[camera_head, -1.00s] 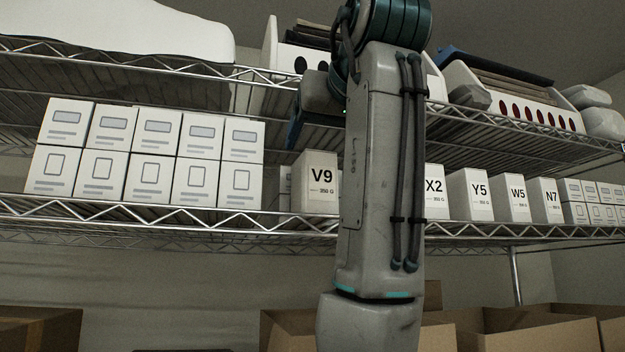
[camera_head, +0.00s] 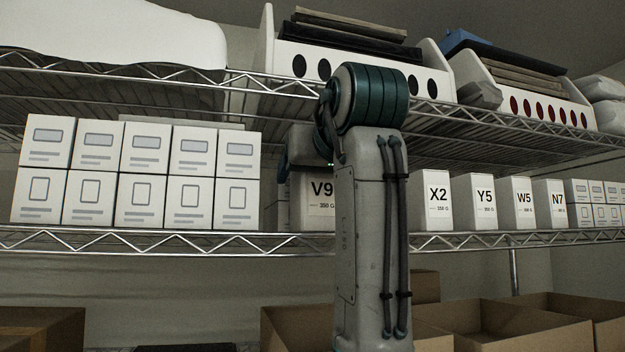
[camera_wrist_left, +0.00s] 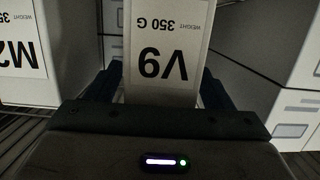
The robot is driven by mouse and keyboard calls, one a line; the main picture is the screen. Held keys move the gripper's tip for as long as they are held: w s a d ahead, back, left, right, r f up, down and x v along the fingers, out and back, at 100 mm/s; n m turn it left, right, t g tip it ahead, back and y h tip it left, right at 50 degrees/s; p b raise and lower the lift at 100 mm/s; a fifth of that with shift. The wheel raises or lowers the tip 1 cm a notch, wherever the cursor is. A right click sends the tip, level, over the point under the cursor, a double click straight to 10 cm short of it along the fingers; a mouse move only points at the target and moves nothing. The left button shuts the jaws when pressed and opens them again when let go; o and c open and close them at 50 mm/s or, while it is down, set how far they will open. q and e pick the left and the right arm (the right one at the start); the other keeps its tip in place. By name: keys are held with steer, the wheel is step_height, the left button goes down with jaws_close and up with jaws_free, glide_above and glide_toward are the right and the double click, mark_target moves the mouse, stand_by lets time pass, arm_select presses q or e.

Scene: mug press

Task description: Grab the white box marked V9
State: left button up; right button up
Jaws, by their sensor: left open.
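The white box marked V9 (camera_head: 319,200) stands upright on the middle wire shelf, its right side hidden by my arm in the head view. In the left wrist view the V9 box (camera_wrist_left: 160,50) appears upside down, in the middle. My left gripper (camera_wrist_left: 162,86) is open, with one dark finger on each side of the box's label face. Small gaps seem to show between fingers and box; contact cannot be told. In the head view my wrist and arm hide most of the gripper. My right gripper is not in view.
A box marked M2 (camera_wrist_left: 20,55) stands beside V9. Boxes X2 (camera_head: 437,196), Y5 (camera_head: 484,193), W5 (camera_head: 523,196) and N7 (camera_head: 556,197) stand further right. Stacked white boxes (camera_head: 140,180) fill the left. The upper wire shelf (camera_head: 270,90) runs overhead. Cardboard boxes (camera_head: 520,325) are below.

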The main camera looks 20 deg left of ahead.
arm_select(q)
steer(key=shift+a, duration=0.1)
steer(key=shift+w+f, duration=0.1)
steer(key=shift+c, duration=0.4)
steer(key=c, duration=1.3)
steer(key=shift+o, duration=0.2)
steer(key=shift+w, duration=0.1)
